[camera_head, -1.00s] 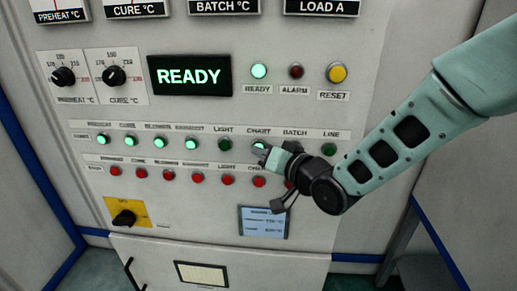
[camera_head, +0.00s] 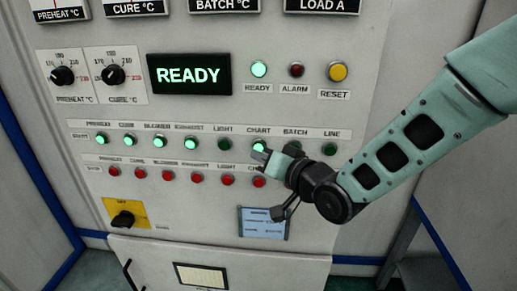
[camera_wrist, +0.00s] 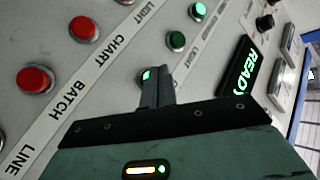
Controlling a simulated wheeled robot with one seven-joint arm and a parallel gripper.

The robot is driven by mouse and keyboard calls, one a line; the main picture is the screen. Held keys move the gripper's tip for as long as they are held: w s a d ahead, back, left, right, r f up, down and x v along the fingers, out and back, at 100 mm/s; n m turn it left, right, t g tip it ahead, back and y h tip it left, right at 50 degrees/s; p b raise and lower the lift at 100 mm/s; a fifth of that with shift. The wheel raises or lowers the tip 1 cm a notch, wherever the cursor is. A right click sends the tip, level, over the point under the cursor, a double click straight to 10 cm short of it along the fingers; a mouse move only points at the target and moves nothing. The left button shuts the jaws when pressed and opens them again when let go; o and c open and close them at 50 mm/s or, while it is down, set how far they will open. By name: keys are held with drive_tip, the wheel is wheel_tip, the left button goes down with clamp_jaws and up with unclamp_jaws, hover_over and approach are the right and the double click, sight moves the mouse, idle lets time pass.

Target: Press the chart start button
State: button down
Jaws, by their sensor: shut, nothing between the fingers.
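The chart start button (camera_head: 258,145) is in the upper button row under the label CHART and glows green. My gripper (camera_head: 260,157) is shut and empty, its fingertips just below and in front of this button. In the wrist view the shut fingers (camera_wrist: 158,75) point at the panel and partly cover the button, whose lit green edge (camera_wrist: 146,75) shows beside them. A small gap or light contact cannot be told apart there.
Several start buttons to the left are lit green; the light start button (camera_head: 224,143) and line start button (camera_head: 329,149) are dark green. Red stop buttons (camera_head: 197,178) run below. My gripper hides the batch buttons partly. The display (camera_head: 189,75) reads READY.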

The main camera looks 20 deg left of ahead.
drive_tip(key=shift+s+d+b, duration=0.25)
drive_tip(key=shift+s+b, duration=0.15)
drive_tip(key=shift+s, duration=0.75)
drive_tip(key=shift+s+d+b, duration=0.25)
drive_tip(key=shift+s+b, duration=0.15)
drive_tip(key=shift+s, duration=0.75)
drive_tip(key=shift+d, duration=0.1)
drive_tip(key=s+d+f+n+g+h+b, duration=0.1)
drive_tip(key=s+d+f+g+h+b, duration=0.1)
drive_tip(key=s+d, duration=0.5)
drive_tip(key=s+d+f+n+g+h+b, duration=0.1)
drive_tip(key=s+d+f+h, duration=0.4)
drive_tip(key=d, duration=0.7)
drive_tip(key=s+d+f+n+g+h+b, duration=0.1)
drive_tip(key=s+d+f+g+h+b, duration=0.2)
drive_tip(key=s+d, duration=0.6)
drive_tip(key=d+g+h+b, duration=0.1)
drive_tip(key=g+h, duration=0.1)
drive_tip(key=h, duration=0.1)
drive_tip(key=shift+d+f, duration=0.35)
drive_tip(key=shift+f, duration=0.05)
